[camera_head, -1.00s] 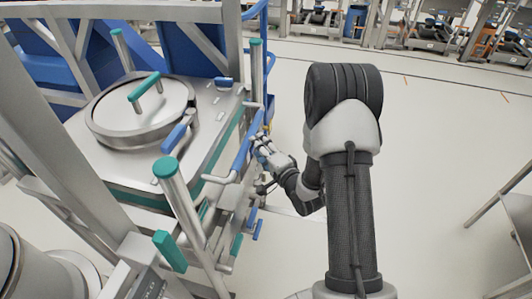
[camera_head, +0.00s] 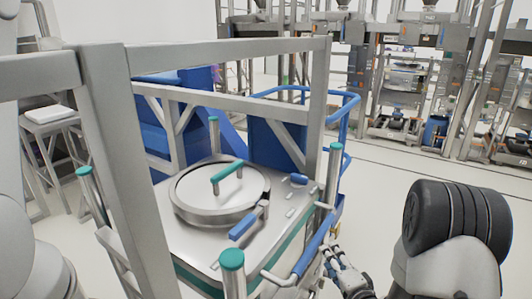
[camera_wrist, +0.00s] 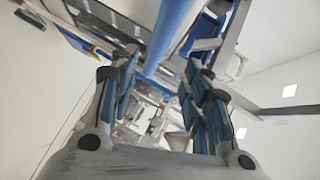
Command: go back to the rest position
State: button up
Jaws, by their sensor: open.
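My gripper (camera_head: 331,257) is at the lower middle of the head view, just right of the bin's blue push bar (camera_head: 318,245). In the wrist view my gripper (camera_wrist: 160,95) shows two blue-padded fingers spread apart with nothing between them. The blue bar (camera_wrist: 170,35) passes above and beyond the fingertips there; I cannot tell whether it touches them. The metal bin (camera_head: 190,240) has a round lid (camera_head: 190,200) with a green handle (camera_head: 227,172). It stands inside a grey metal frame (camera_head: 110,130).
Green-capped posts (camera_head: 232,262) rise at the bin's corners. A blue cart (camera_head: 275,135) stands behind it. Pale floor (camera_head: 385,175) lies open to the right, with machinery (camera_head: 400,75) along the back.

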jog(key=s+a+r+n+g+h, duration=0.1)
jog(key=s+r+n+g+h, duration=0.1)
jog(key=s+r+n+g, duration=0.3)
jog(key=s+a+r+n+h, duration=0.1)
jog(key=s+r+n+h, duration=0.15)
jog(key=r, duration=0.45)
jog(key=s+a+r+n+g+y, duration=0.1)
jog(key=s+a+r+n+g, duration=0.1)
jog(key=s, duration=1)
jog(key=s+a+r+n+g+y, duration=0.1)
jog(key=s+a+r+n+g, duration=0.1)
jog(key=s, duration=1)
jog(key=a+n+g, duration=0.1)
jog(key=a+n, duration=0.1)
jog(key=a, duration=0.1)
jog(key=shift+s+r+g, duration=0.2)
jog(key=shift+g, duration=0.2)
jog(key=shift+c, duration=0.3)
